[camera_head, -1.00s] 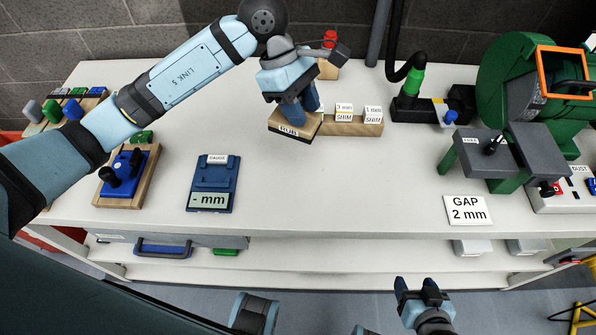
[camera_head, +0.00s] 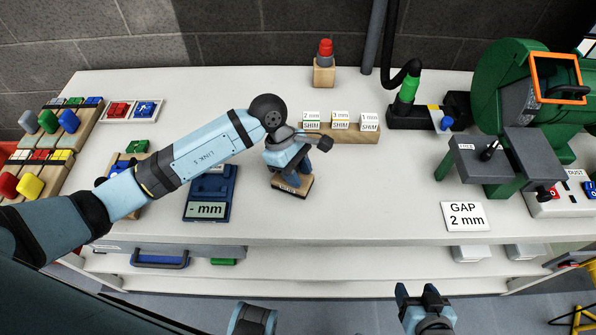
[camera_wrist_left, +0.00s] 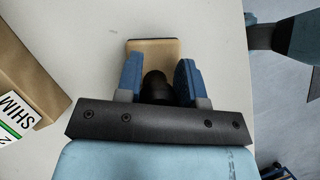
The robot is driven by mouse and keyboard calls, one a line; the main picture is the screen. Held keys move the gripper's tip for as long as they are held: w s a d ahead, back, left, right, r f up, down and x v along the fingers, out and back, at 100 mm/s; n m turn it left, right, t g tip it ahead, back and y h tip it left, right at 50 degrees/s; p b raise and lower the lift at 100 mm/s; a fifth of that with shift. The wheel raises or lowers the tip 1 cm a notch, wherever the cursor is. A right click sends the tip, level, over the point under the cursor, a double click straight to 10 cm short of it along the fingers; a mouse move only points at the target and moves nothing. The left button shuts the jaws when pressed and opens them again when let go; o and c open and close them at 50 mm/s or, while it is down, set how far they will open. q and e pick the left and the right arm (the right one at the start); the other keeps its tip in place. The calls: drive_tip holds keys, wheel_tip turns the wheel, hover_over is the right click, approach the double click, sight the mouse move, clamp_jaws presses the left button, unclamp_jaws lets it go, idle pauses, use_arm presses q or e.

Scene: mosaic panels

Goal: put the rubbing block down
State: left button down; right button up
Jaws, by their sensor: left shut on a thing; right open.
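My left gripper (camera_head: 289,170) is shut on the rubbing block from above. The block is at or just above the white bench (camera_head: 370,200), right of the gauge; I cannot tell whether it touches. In the left wrist view the block's wooden top (camera_wrist_left: 153,46) shows beyond the two blue fingers (camera_wrist_left: 158,75). My right gripper (camera_head: 424,296) is open and empty in front of the bench.
The shim rack (camera_head: 352,134) with labelled shims stands behind the block. The blue gauge (camera_head: 209,195) is close on the left. A "GAP 2 mm" card (camera_head: 465,216) and a green grinder (camera_head: 497,90) are on the right. The bench between block and card is clear.

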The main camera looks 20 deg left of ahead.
use_arm(q)
drive_tip(key=shift+f, duration=0.2)
drive_tip(key=shift+f, duration=0.1)
drive_tip(key=c, duration=0.7)
unclamp_jaws()
drive_tip(key=shift+c, duration=0.2)
drive_tip(key=v, duration=1.2)
